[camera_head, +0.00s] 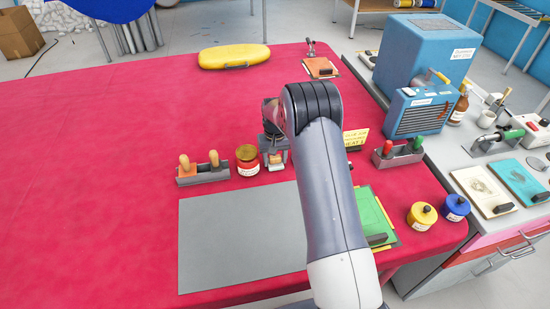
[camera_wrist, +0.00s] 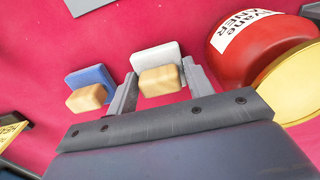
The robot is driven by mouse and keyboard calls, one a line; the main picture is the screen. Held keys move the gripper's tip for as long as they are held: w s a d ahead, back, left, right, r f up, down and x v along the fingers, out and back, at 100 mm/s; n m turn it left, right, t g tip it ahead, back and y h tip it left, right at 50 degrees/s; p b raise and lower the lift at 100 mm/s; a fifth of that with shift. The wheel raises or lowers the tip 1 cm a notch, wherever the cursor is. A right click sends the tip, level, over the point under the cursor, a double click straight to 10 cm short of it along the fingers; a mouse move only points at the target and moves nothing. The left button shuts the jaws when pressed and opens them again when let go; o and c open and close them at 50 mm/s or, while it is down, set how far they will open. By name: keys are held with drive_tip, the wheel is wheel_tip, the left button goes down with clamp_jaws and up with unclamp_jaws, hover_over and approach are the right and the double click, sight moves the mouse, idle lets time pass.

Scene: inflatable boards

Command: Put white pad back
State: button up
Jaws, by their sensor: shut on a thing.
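In the wrist view, the white pad (camera_wrist: 157,55) with its light wooden grip sits between the two fingers of my gripper (camera_wrist: 159,78). The fingers are shut on it. I cannot tell whether the pad touches the red cloth. A blue pad (camera_wrist: 92,76) with a similar wooden grip is just to its left, outside the fingers. In the head view, my gripper (camera_head: 274,148) is low over the table, beyond the grey mat, and my arm partly hides the spot.
A red jar (camera_head: 247,161) stands close to my gripper and looms at right in the wrist view (camera_wrist: 248,38). A grey rack (camera_head: 202,175) with two wooden-handled tools is further left. The grey mat (camera_head: 235,240) is bare. A yellow card (camera_head: 355,138) stands to the right.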

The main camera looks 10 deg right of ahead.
drive_tip(key=o, duration=0.7)
drive_tip(key=shift+f, duration=0.1)
drive_tip(key=shift+c, duration=0.2)
wheel_tip(320, 180, up, 12)
drive_tip(key=b, duration=0.2)
drive_tip(key=shift+r, duration=0.2)
